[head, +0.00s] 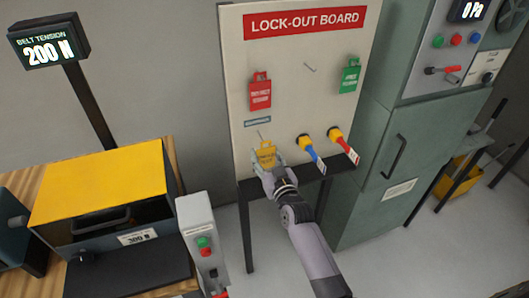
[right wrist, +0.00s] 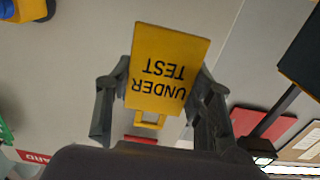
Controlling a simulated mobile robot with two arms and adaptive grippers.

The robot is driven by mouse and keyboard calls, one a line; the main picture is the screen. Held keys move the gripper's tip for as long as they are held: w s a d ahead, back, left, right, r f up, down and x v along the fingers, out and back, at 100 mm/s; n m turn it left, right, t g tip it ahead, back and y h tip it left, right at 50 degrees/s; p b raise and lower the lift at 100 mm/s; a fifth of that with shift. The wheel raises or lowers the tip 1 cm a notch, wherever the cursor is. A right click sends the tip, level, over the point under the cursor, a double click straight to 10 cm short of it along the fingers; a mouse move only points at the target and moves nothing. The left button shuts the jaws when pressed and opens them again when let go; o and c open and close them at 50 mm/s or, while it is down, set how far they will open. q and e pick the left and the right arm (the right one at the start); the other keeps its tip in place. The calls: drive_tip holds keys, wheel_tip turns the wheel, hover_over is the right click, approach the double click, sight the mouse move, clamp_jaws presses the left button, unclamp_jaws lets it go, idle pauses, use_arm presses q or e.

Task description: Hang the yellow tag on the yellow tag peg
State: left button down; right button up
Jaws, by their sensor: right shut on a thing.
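The yellow tag (head: 266,154) reads UNDER TEST and has a loop at one end. It shows large and upside down in the right wrist view (right wrist: 166,70). My right gripper (head: 268,165) is shut on it, one finger on each side, in front of the lower left of the white lock-out board (head: 305,105). A thin bare peg (head: 260,134) shows just above the tag in the head view, below a small blue label (head: 257,121). I cannot tell whether the tag touches it. Another bare peg (head: 309,67) sits higher up. My left gripper is not in view.
A red tag (head: 260,92) and a green tag (head: 349,78) hang on the board. Two yellow locks, one with a blue part (head: 311,151) and one with a red part (head: 343,145), sit right of my gripper. A green cabinet (head: 400,150) stands to the right.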

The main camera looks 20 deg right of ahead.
drive_tip(key=shift+s+p, duration=0.65)
drive_tip(key=shift+s, duration=0.75)
drive_tip(key=shift+s+f, duration=0.1)
drive_tip(key=b, duration=0.5)
approach(266, 158)
drive_tip(key=s+a+f, duration=0.2)
drive_tip(key=s+f, duration=0.2)
drive_tip(key=s, duration=0.1)
drive_tip(key=s+r+b, duration=0.4)
drive_tip(key=s, duration=0.8)
drive_tip(key=shift+s+d+h+b, duration=0.3)
drive_tip(key=shift+d+b, duration=0.05)
drive_tip(key=shift+b, duration=0.05)
drive_tip(key=shift+f, duration=0.1)
